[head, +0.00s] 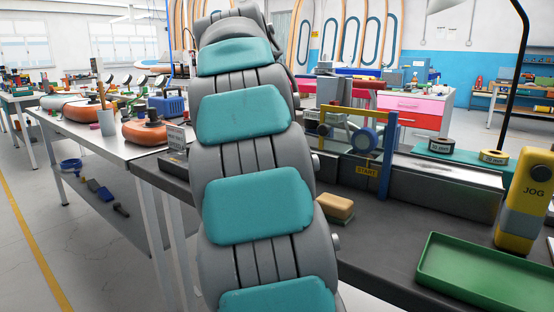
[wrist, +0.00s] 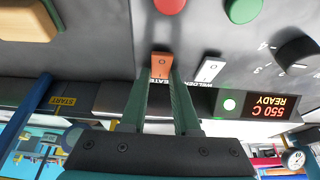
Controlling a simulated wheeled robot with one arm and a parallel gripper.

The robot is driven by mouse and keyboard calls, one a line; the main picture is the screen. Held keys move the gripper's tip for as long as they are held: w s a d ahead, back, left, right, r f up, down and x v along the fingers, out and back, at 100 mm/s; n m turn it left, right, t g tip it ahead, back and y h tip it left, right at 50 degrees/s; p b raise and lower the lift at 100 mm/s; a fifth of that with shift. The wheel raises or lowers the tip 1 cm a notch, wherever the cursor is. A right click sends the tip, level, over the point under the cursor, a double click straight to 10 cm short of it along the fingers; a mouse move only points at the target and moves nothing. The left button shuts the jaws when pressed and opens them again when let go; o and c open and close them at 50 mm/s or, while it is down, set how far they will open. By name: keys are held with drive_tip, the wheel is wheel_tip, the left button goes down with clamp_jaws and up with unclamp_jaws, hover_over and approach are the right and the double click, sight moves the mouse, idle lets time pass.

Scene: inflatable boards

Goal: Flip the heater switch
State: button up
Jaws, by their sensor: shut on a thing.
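The heater switch (wrist: 162,62) is a small orange rocker on a dark panel in the wrist view, which shows the panel upside down. Its label below is partly covered by my fingers. My gripper (wrist: 161,76) has its two green fingers closed about the lower end of the switch, one on each side. Which way the rocker is tipped I cannot tell. In the head view my own arm fills the middle and hides the gripper and the switch.
Beside the heater switch are a white switch (wrist: 211,69), a black knob (wrist: 297,54), a red button (wrist: 169,5), a green button (wrist: 243,8) and a display (wrist: 271,106) reading 550 C READY. A green tray (head: 480,275) and yellow JOG unit (head: 525,205) stand at right.

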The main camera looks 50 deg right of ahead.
clamp_jaws()
drive_tip(key=shift+a+f+b, duration=0.1)
drive_tip(key=shift+b, duration=0.25)
drive_tip(key=h+b, duration=0.2)
drive_tip(key=shift+a+f+b, duration=0.25)
drive_tip(key=shift+b, duration=0.15)
drive_tip(key=shift+a+r+h+b, duration=0.1)
drive_tip(key=shift+r+h+b, duration=0.3)
drive_tip(key=shift+h, duration=0.3)
drive_tip(key=shift+f, duration=0.1)
drive_tip(key=o, duration=0.6)
unclamp_jaws()
